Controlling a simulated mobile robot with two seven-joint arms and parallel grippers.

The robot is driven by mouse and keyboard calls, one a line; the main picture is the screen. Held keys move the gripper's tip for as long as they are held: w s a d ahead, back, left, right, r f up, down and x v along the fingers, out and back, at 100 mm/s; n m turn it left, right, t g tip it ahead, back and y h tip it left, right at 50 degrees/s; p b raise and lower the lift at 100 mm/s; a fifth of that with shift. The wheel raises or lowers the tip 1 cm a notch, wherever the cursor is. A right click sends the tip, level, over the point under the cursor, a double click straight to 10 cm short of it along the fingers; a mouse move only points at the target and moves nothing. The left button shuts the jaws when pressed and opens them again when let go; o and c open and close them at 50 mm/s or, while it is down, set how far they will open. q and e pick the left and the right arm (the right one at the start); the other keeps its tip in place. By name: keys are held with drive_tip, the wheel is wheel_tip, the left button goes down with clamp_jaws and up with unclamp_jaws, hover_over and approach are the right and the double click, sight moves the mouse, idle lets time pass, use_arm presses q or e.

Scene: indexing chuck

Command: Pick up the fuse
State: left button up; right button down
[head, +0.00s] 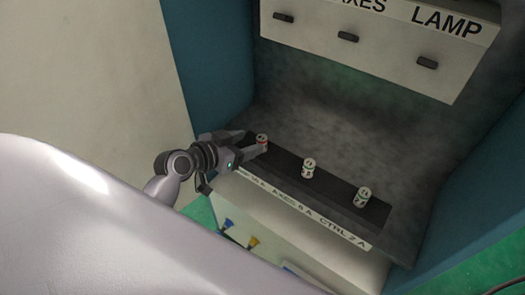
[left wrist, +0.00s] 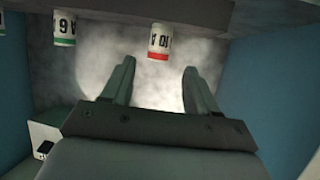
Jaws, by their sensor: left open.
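A white fuse with a red band (head: 262,139) stands at the left end of a dark strip. In the left wrist view the fuse (left wrist: 159,42) bears rotated lettering that looks like "10 A". My left gripper (head: 253,145) is open at this fuse. In the left wrist view the fuse appears between and just beyond the spread fingertips (left wrist: 159,66), with gaps on both sides. I cannot tell how deep it sits between them. A middle fuse (head: 308,168) and a right fuse (head: 363,197) stand apart on the same strip. My right gripper is not in view.
The strip's pale front edge (head: 335,231) carries printed labels. Above and behind is a white panel (head: 410,60) with dark slots and the word "LAMP". Blue side walls (head: 205,50) enclose the space. Blue and yellow items (head: 252,242) show below the strip.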

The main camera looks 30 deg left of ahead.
sight(258, 141)
use_arm(q)
drive_tip(key=shift+b+x, duration=0.5)
drive_tip(key=shift+x, duration=2.6)
drive_tip(key=shift+d+f, duration=0.1)
drive_tip(key=shift+s, duration=0.1)
drive_tip(key=shift+c, duration=0.2)
drive_tip(key=c, duration=1)
